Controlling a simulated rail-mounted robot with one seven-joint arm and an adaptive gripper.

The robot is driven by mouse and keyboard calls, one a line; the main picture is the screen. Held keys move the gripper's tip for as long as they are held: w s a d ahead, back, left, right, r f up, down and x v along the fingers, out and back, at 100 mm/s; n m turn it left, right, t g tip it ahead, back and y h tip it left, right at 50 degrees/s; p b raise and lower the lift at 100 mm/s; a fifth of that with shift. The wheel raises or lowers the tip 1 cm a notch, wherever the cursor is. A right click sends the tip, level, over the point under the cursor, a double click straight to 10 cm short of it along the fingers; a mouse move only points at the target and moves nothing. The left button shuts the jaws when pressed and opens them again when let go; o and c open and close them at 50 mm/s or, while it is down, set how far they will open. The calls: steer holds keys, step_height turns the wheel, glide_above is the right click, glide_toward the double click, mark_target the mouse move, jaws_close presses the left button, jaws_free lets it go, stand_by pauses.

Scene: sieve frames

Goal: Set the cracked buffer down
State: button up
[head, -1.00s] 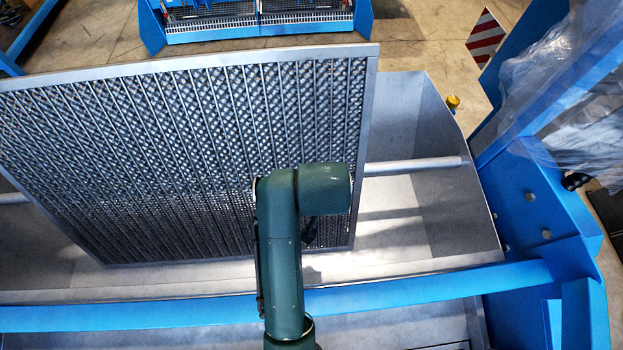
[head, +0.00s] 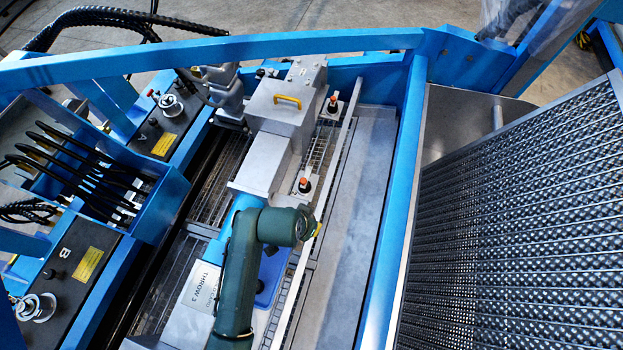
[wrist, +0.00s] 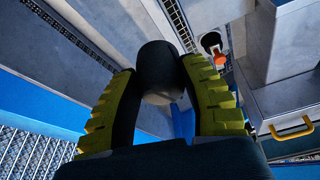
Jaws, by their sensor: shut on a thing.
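The buffer (wrist: 160,70) is a dark, rounded cylinder with a paler grey lower part, seen in the wrist view. My gripper (wrist: 158,88) has its two yellow-ribbed fingers closed on it from both sides. Any crack in it cannot be made out. In the head view my gripper (head: 317,229) is mostly hidden behind my green wrist, with only a bit of yellow showing, and the buffer is hidden there.
Orange-topped posts (head: 304,185) stand beside the grey housing with a yellow handle (head: 287,100). A blue tray-like part (head: 270,275) shows beside my arm. The large sieve frame (head: 530,220) leans at the right, past a blue beam (head: 398,200). A bare grey strip (head: 350,220) lies between.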

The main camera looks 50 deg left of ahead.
steer(key=s+a+f+n+p, duration=0.1)
steer(key=s+a, duration=0.1)
steer(key=s, duration=0.4)
steer(key=s+a+f+n+p, duration=0.1)
steer(key=s+a+f+n, duration=0.1)
steer(key=s, duration=0.4)
steer(key=shift+y, duration=0.5)
step_height(320, 180, down, 10)
steer(key=shift+d+r+b, duration=0.1)
steer(key=shift+r+b, duration=0.1)
steer(key=shift+b, duration=0.95)
steer(key=shift+f, duration=0.2)
steer(key=o, duration=1.1)
steer(key=shift+r, duration=0.1)
steer(key=p+v, duration=0.3)
steer(key=v, duration=0.9)
steer(key=shift+w+r, duration=0.15)
steer(key=shift+w, duration=0.05)
